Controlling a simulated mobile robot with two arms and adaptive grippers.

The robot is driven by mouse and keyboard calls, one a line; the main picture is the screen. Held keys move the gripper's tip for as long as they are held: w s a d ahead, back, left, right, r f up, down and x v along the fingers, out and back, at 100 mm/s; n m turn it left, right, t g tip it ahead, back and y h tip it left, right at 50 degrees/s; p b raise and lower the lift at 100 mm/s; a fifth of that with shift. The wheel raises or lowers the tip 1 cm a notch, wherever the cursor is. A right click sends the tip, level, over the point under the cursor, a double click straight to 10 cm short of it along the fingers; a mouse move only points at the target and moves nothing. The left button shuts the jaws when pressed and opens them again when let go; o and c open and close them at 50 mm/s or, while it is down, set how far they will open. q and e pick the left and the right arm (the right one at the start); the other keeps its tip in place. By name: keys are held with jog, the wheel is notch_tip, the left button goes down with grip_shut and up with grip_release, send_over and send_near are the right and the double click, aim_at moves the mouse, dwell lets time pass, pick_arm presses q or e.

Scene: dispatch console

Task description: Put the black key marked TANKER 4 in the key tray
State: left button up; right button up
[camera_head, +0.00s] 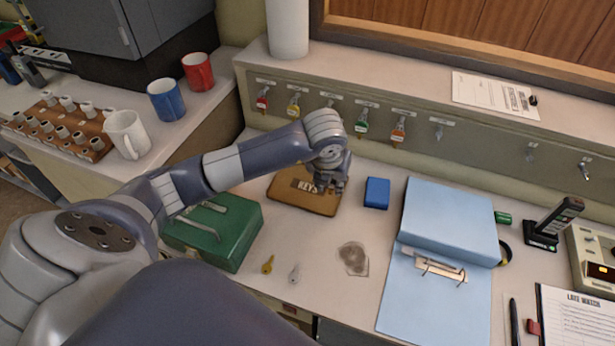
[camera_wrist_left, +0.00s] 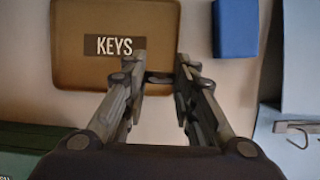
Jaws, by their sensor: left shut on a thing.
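The key tray (camera_head: 285,203) is a shallow brown tray labelled KEYS on the desk. In the left wrist view the tray (camera_wrist_left: 75,70) fills the upper left. My left gripper (camera_head: 333,184) is over the tray's right side in the head view. My right gripper is not in view.
Coloured keys, such as a green one (camera_head: 361,125), hang from a hook rail behind. A blue box (camera_head: 377,193) stands right of the tray. A green metal box (camera_head: 240,235) stands to its left. A yellow key (camera_head: 267,264) and a silver key (camera_head: 294,272) lie in front.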

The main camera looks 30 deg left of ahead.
pick_arm(q)
jog(key=a, duration=0.2)
jog(key=w+a, duration=0.1)
jog(key=a, duration=0.2)
jog(key=a+f, duration=0.1)
jog(key=a, duration=0.1)
jog(key=shift+w+a+b, duration=0.3)
jog(key=shift+a+b, duration=0.1)
notch_tip(320, 180, down, 4)
jog(key=shift+r+b, duration=0.25)
jog(key=shift+b, duration=0.85)
jog(key=o, duration=0.8)
jog(key=shift+o, duration=0.7)
